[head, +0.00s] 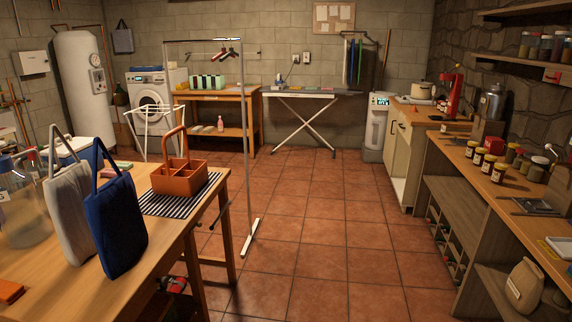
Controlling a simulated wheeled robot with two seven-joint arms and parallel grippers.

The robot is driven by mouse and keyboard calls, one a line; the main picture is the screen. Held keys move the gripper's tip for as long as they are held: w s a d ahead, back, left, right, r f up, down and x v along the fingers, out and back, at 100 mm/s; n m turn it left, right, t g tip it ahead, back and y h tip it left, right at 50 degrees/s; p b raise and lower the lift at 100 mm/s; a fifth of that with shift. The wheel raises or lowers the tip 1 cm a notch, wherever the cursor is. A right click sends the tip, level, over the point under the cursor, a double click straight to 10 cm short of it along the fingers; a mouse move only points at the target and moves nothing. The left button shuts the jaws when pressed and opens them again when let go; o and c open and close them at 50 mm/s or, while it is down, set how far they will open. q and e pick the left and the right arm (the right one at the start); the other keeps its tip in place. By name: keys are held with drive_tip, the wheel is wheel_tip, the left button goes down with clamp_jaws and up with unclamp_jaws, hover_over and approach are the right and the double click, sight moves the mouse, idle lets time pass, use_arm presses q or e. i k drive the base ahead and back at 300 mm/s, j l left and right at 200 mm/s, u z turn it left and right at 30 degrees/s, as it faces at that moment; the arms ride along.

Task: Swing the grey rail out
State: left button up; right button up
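Neither of my grippers is in view. A grey clothes rack (248,150) stands on the floor left of the middle, with a thin top bar and a pale foot. A few dark and red hangers (229,54) show below its top bar. On the back wall, right of the pinboard, a small rail (364,33) carries narrow hanging strips (352,62), some green and blue. It looks close to the wall, but its pivot is too small to make out. I cannot tell for certain which of these is the grey rail.
A wooden table (150,275) at front left holds bags, a mat and a brown caddy (180,175). An ironing board (298,95) stands below the back wall. A counter (455,165) with jars lines the right. The tiled floor (330,225) between is clear.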

sight(212, 228)
drive_tip(key=i+l+u, duration=0.1)
drive_tip(key=i+u, duration=0.2)
drive_tip(key=i, duration=0.25)
drive_tip(key=i+l+u, duration=0.25)
drive_tip(key=i, duration=0.3)
drive_tip(key=i+l+u, duration=0.3)
drive_tip(key=i, duration=0.2)
